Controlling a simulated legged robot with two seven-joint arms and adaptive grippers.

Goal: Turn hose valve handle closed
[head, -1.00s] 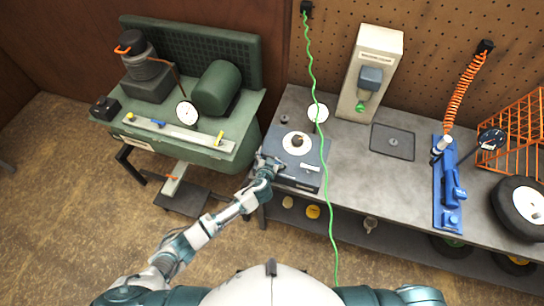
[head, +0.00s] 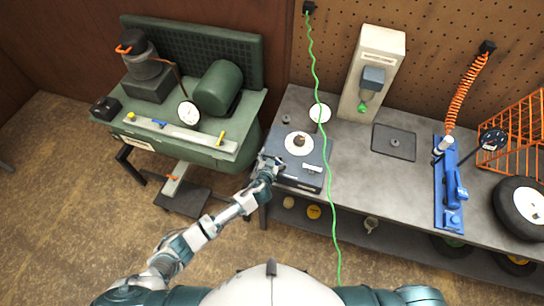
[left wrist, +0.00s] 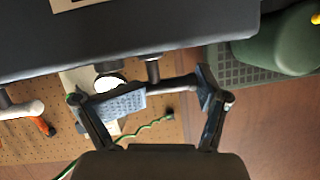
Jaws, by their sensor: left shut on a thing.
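A dark grey box-shaped unit (head: 300,178) with a round cream dial and a black knob on top stands at the left end of the grey bench. My left gripper (head: 271,163) is at its front left edge. In the left wrist view, my left gripper (left wrist: 162,92) has its fingers on both sides of a short dark bar-like handle (left wrist: 176,84), with a stem behind it on the unit's side. The gripper is shut on this handle. The handle's angle is hard to judge, and the gripper hides it in the head view. My right gripper is not in view.
A green cord (head: 327,170) hangs across the unit's right side. A white wall box (head: 372,70), a flat dark plate (head: 394,142), a blue tool (head: 448,185) and a tire (head: 523,207) lie farther right. A green machine bench (head: 185,110) stands left, with a gap between.

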